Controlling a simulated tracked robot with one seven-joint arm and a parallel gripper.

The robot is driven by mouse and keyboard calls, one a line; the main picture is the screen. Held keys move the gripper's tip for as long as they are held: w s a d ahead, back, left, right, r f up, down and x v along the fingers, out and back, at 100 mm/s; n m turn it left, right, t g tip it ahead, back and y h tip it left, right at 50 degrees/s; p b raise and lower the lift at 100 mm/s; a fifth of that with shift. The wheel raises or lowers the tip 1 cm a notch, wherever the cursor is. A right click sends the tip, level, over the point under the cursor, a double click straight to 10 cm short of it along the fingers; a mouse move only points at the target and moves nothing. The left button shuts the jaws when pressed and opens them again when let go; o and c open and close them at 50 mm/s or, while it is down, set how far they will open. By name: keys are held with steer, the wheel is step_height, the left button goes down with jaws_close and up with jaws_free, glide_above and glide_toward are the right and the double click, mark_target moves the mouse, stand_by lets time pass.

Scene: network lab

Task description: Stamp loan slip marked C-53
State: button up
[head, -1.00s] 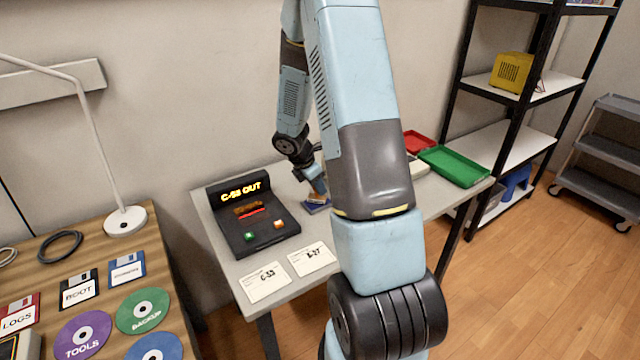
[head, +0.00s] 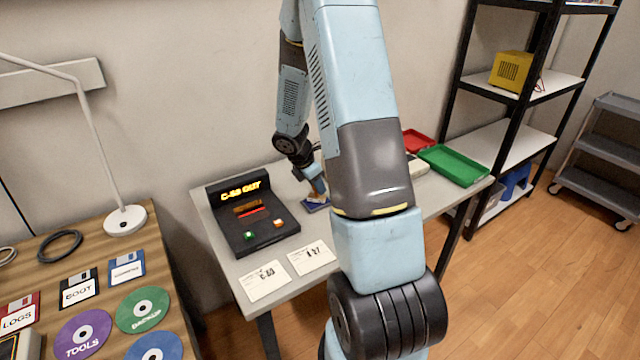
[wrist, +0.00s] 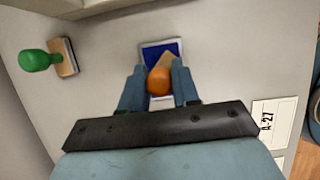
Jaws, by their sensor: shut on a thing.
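My gripper (wrist: 160,72) is shut on a stamp with a round orange knob (wrist: 159,82) and a wooden base. The stamp is over a blue ink pad (wrist: 148,47) with a pale rim; I cannot tell whether its face touches the pad. The ink pad also shows in the head view (head: 316,208), partly hidden by my gripper. The slip marked C-53 (head: 265,282) lies flat at the table's front left corner. Beside it is the slip marked A-27 (head: 312,258), also in the wrist view (wrist: 268,122). A green-knobbed stamp (wrist: 36,60) stands left of the pad.
A black terminal (head: 253,222) with lit text reading C-53 OUT stands behind the slips. Red (head: 417,141) and green (head: 456,165) trays sit at the table's right. A wooden desk with disks and a lamp (head: 125,220) is at left.

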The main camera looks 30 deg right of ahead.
steer(key=shift+r, duration=3.45)
steer(key=shift+s, duration=0.1)
